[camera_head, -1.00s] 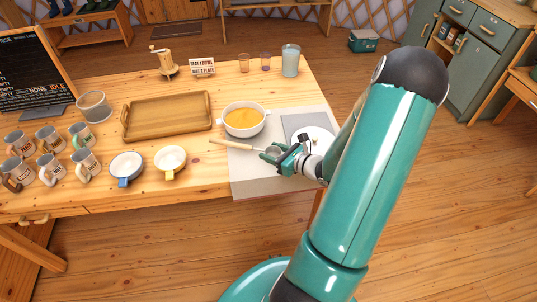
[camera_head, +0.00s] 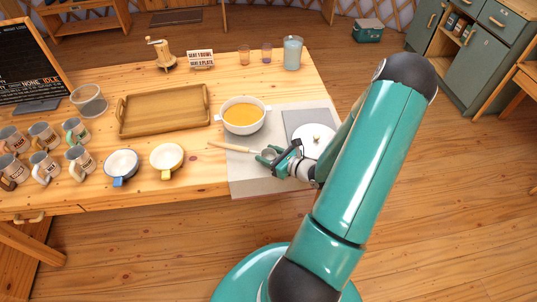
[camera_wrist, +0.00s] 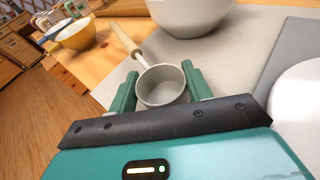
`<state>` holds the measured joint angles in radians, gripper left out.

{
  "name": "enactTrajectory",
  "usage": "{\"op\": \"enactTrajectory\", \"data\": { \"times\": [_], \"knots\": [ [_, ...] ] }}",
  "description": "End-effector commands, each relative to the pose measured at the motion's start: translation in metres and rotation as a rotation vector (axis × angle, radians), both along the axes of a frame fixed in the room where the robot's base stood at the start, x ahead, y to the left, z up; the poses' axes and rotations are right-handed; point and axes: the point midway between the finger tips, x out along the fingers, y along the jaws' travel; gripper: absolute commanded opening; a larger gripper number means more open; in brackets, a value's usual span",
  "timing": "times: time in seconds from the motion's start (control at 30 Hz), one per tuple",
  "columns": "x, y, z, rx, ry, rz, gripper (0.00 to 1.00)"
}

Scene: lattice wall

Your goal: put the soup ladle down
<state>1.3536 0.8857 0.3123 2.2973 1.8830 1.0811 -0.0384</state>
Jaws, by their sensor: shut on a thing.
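The soup ladle has a pale wooden handle (camera_head: 228,147) and a round light-grey bowl, seen from above and empty in the wrist view (camera_wrist: 161,87). My gripper (camera_head: 268,155) is shut on the ladle's bowl, with a green finger on each side of it; the fingers also show in the wrist view (camera_wrist: 160,88). The handle points away from my gripper, to the left in the head view. The ladle is over the pale grey mat (camera_head: 250,183) at the table's right end, in front of the soup pot. I cannot tell whether it touches the mat.
The white pot (camera_head: 243,128) of orange soup stands just behind the ladle. A white lid (camera_head: 318,139) with a knob lies on a grey board (camera_head: 300,118) to the right. Two bowls (camera_head: 166,158) (camera_head: 121,165), a wooden tray (camera_head: 165,112) and several mugs stand left. The mat's front is clear.

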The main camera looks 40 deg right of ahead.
Motion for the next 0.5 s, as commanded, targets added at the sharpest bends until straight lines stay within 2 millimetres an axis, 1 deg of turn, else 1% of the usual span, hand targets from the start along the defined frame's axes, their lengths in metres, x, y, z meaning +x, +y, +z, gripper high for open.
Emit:
{"op": "enactTrajectory", "data": {
  "times": [0.03, 0.13, 0.5],
  "knots": [
    [-0.002, 0.001, -0.007, 0.003, 0.001, -0.004, 0.26],
    [-0.003, 0.002, -0.014, 0.0, 0.0, -0.006, 0.26],
    [-0.003, 0.003, -0.018, 0.0, 0.0, -0.008, 0.26]
  ]
}}
